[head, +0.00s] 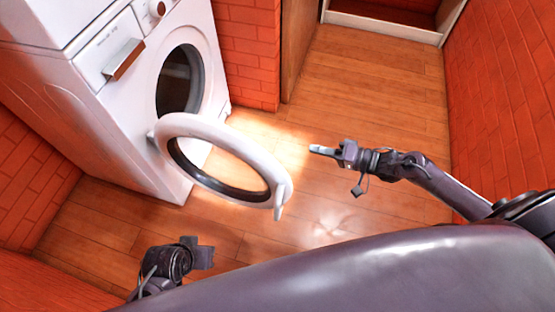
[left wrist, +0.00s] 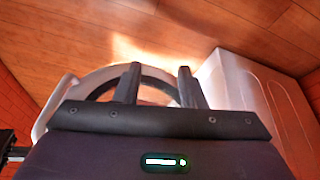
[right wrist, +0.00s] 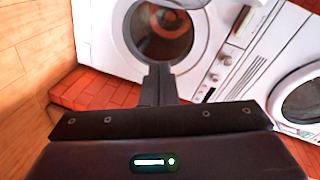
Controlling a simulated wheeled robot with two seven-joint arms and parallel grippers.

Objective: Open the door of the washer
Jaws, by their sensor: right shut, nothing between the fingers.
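The white washer (head: 115,115) stands at the left in the head view. Its round door (head: 225,130) is swung out wide from the front, leaving the dark drum opening (head: 178,82) uncovered. The drum also shows in the right wrist view (right wrist: 163,35). My right gripper (head: 314,150) is shut and empty, to the right of the door's free edge and apart from it. My left gripper (head: 210,252) is low in the head view, below the door; the left wrist view shows its fingers apart and empty, with the door ring (left wrist: 52,112) beyond them.
Another white machine (head: 45,20) sits against the washer; its round door (right wrist: 302,103) shows in the right wrist view. Red brick walls (head: 505,90) stand at both sides. The wooden floor (head: 370,85) is clear at the right and back.

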